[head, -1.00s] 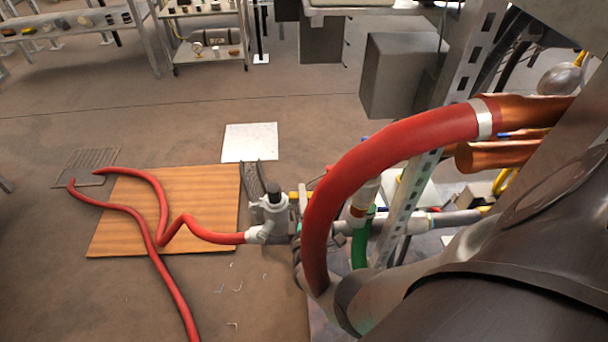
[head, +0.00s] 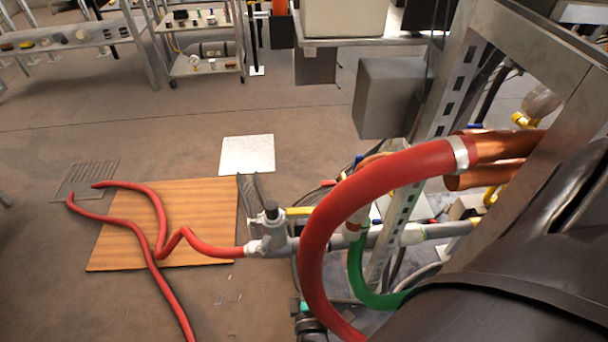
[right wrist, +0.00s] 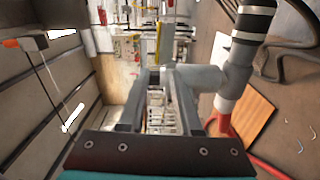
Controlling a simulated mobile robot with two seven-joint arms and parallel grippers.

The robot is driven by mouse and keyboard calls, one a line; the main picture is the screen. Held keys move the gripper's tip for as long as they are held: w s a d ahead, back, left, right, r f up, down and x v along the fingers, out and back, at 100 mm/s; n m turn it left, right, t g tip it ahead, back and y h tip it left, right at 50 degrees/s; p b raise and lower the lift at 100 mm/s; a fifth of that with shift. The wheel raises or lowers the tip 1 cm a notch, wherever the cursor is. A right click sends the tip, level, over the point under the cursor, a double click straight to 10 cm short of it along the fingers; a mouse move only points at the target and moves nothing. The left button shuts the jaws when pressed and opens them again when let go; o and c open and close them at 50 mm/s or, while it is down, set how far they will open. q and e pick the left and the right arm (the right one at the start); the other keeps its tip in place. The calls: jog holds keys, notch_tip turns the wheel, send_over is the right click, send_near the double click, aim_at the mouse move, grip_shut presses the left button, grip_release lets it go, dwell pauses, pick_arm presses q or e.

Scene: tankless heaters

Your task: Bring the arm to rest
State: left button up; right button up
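My right gripper (right wrist: 158,80) shows in the right wrist view. Its two fingers stand apart with nothing between them, so it is open and empty. A grey pipe tee with a banded dark end (right wrist: 232,70) is close on its right; I cannot tell whether they touch. In the head view a dark part of my own body fills the lower right corner, and I cannot make out the right gripper there. My left gripper is in neither view.
In the head view a thick red hose (head: 385,178) arches from copper pipes (head: 505,147) beside a slotted metal post (head: 455,85). A grey valve (head: 270,230) joins a thin red hose (head: 150,255) over a wooden board (head: 200,205). The floor at left is mostly clear.

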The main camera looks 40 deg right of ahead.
dwell(0.6)
jog(key=s+a+f+m+g+y+p, duration=0.35)
jog(key=s+f+g+y, duration=0.3)
jog(key=f+y, duration=0.35)
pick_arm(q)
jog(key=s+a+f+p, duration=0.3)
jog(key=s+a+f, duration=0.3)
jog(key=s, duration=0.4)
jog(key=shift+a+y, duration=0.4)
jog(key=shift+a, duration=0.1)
pick_arm(e)
jog(key=s+d+f+m+g, duration=0.1)
jog(key=s+g, duration=0.1)
jog(key=s, duration=0.3)
jog(key=s+d+f+m+g, duration=0.1)
jog(key=s+m+g, duration=0.1)
jog(key=s, duration=0.3)
jog(key=s+d+f+m+g+h, duration=0.1)
jog(key=s+f+m+g, duration=0.1)
jog(key=s, duration=0.3)
jog(key=shift+s+d, duration=0.25)
jog(key=shift+d, duration=0.1)
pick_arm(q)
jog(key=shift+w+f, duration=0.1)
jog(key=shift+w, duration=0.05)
pick_arm(e)
jog(key=shift+s+f+g, duration=0.1)
jog(key=shift+g, duration=0.15)
